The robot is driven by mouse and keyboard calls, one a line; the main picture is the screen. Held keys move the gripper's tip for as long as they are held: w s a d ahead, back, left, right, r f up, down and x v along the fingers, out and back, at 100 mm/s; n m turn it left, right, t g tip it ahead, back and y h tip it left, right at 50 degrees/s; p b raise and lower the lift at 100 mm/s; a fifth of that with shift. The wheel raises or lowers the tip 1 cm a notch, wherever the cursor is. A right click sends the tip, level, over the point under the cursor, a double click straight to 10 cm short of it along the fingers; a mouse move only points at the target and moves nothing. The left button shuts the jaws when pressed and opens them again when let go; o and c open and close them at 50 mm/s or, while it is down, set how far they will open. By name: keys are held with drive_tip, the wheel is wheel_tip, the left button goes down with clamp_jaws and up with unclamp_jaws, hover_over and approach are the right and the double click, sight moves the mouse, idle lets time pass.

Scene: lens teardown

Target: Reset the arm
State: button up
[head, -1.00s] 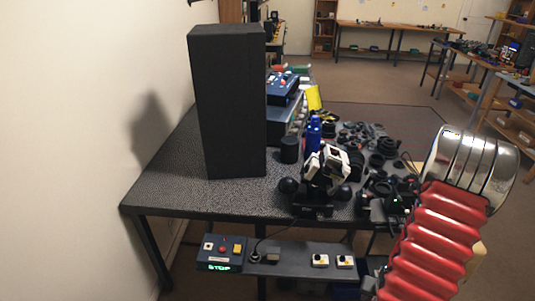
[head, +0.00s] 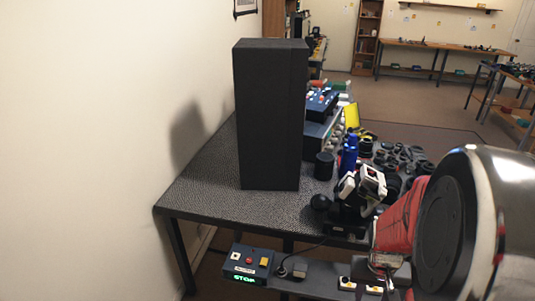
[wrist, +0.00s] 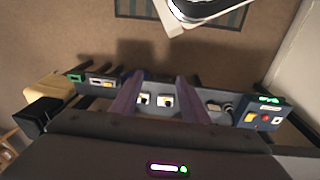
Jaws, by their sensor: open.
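My arm fills the right side of the head view, with a red ribbed sleeve (head: 400,225) and a large shiny metal joint (head: 470,225) close to the camera. In the wrist view my gripper (wrist: 158,82) shows two purplish fingers spread apart, with nothing between them. A shelf with two small white switch boxes (wrist: 155,101) lies behind the fingers in that view. I cannot make out the fingers in the head view; the arm's far end there is partly hidden by the joint.
A dark speckled table (head: 205,185) carries a tall black box (head: 270,115), a blue bottle (head: 348,155) and cluttered lens parts (head: 400,160). A control box (head: 248,264) with a green STOP display sits on the low shelf in front. Floor beyond the table is open.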

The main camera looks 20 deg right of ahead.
drive_tip(key=w+a+r+n+t+y, duration=0.1)
drive_tip(key=a+r+n+t, duration=0.4)
drive_tip(key=a+r, duration=1.5)
drive_tip(key=w+a+n, duration=0.1)
drive_tip(key=a, duration=0.2)
drive_tip(key=shift+r+n+t, duration=0.3)
drive_tip(key=shift+r+n, duration=0.1)
